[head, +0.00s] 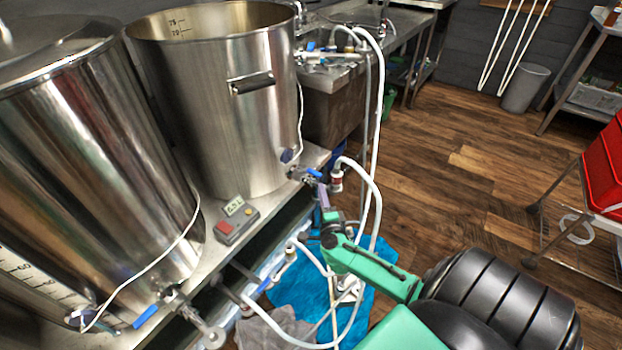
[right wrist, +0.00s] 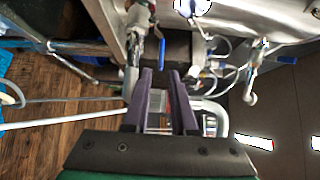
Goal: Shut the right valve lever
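The right valve lever (head: 313,173) is a small blue handle on the outlet valve low on the right steel kettle (head: 225,110). In the right wrist view the blue lever (right wrist: 161,52) shows just beyond the fingertips, in line with the gap between them. My right gripper (head: 323,188) has purple fingers and is right beside the valve, below the lever in the head view. In the right wrist view the gripper (right wrist: 161,72) is open, with nothing between its fingers. I cannot tell whether a finger touches the lever. My left gripper is not in view.
A left kettle (head: 90,150) has its own blue lever (head: 145,317). A control box (head: 236,222) sits on the stand. White hoses (head: 374,110) hang close to my right gripper. A blue cloth (head: 300,290) lies below. Red crates (head: 605,165) stand at right; the wooden floor between is clear.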

